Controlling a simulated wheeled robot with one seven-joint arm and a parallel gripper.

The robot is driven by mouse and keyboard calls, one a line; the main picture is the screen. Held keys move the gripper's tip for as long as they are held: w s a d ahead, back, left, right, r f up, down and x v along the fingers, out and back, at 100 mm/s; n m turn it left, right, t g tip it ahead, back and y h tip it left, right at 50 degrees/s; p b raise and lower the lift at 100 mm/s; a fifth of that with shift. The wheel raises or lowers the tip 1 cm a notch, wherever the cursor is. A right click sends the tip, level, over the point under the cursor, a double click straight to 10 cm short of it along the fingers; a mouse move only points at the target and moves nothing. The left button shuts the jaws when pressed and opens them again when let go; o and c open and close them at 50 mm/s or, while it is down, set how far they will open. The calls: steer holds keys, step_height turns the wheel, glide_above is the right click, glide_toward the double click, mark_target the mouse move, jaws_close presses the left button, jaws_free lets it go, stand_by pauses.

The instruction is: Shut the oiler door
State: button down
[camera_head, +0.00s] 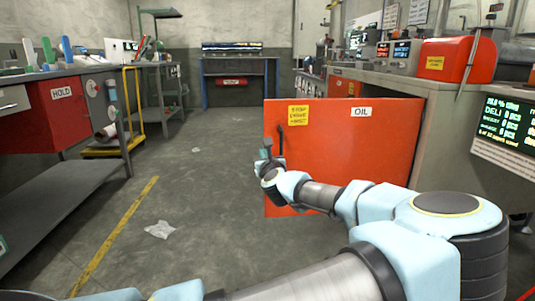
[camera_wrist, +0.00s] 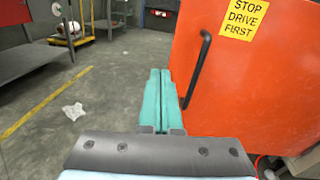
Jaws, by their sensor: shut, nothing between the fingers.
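The oiler door (camera_head: 345,150) is a flat orange-red panel with an "OIL" label and a yellow note. It stands open, swung out from the cabinet on the right. Its black bar handle (camera_head: 281,139) is near the free left edge; in the wrist view the handle (camera_wrist: 199,68) is right of the fingers. My gripper (camera_head: 264,152) is at the door's left edge, just left of the handle. In the wrist view my gripper's teal fingers (camera_wrist: 160,72) are together and empty, overlapping the door's lower left edge. Whether they touch the door I cannot tell.
The grey cabinet and counter (camera_head: 440,115) behind the door carry a red box (camera_head: 456,59) and small screens. A workbench with a red "HOLD" drawer (camera_head: 60,110) stands left. The floor between is open, with a yellow line (camera_head: 115,235) and a crumpled scrap (camera_head: 160,230).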

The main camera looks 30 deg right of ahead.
steer(key=w+d+m+h+b, duration=0.1)
steer(key=w+d+b, duration=0.1)
steer(key=w+d, duration=0.5)
steer(key=shift+w+d+r+b, duration=0.3)
steer(key=shift+w+b, duration=0.1)
steer(key=shift+w, duration=1.75)
steer(key=shift+w, duration=0.1)
